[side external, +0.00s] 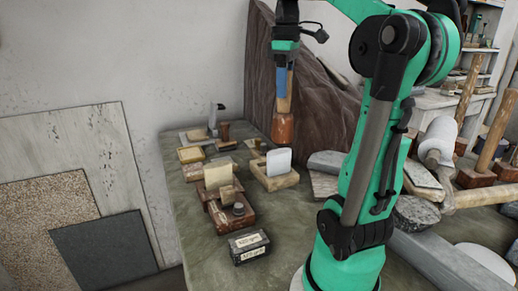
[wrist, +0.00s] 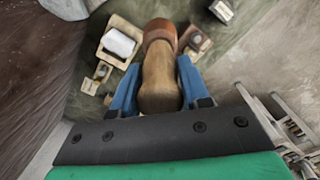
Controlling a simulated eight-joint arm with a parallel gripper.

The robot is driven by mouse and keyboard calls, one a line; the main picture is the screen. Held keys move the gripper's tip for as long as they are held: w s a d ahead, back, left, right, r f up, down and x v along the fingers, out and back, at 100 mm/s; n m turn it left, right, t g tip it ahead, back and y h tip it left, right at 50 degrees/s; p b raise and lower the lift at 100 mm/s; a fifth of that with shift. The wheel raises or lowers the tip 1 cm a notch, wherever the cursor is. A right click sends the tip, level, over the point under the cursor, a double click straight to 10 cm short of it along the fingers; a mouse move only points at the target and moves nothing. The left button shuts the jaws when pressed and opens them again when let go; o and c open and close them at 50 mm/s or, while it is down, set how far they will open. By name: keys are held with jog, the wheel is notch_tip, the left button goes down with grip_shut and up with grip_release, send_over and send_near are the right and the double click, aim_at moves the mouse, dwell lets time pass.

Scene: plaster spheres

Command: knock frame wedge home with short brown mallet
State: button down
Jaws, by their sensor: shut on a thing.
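My gripper (side external: 283,82) has blue fingers and is shut on the handle of a short brown mallet (side external: 282,128). The mallet hangs head down above the table, its pale handle between the fingers. In the wrist view the handle (wrist: 160,75) runs away from the fingers (wrist: 157,90) to the reddish-brown head. A brown wooden frame (side external: 228,222) stands on the table, lower and to the left of the mallet. It has an upright cream panel (side external: 217,175) and a small pale wooden piece (side external: 228,195), possibly the wedge. I cannot tell how deep it sits.
A wooden tray (side external: 290,182) holding a white block (side external: 278,161) lies below the mallet. A black labelled box (side external: 249,246) is at the front. Small tools and blocks (side external: 190,154) lie at the back left. Dark draped cloth (side external: 315,75) stands behind. Stone blocks are at right.

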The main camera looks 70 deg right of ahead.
jog(key=w+a+f, duration=0.6)
jog(key=w+f, duration=0.1)
jog(key=w, duration=0.4)
jog(key=shift+a, duration=0.15)
dwell(1.2)
jog(key=shift+f, duration=0.1)
dwell(0.4)
jog(key=shift+f, duration=0.35)
dwell(0.6)
dwell(0.4)
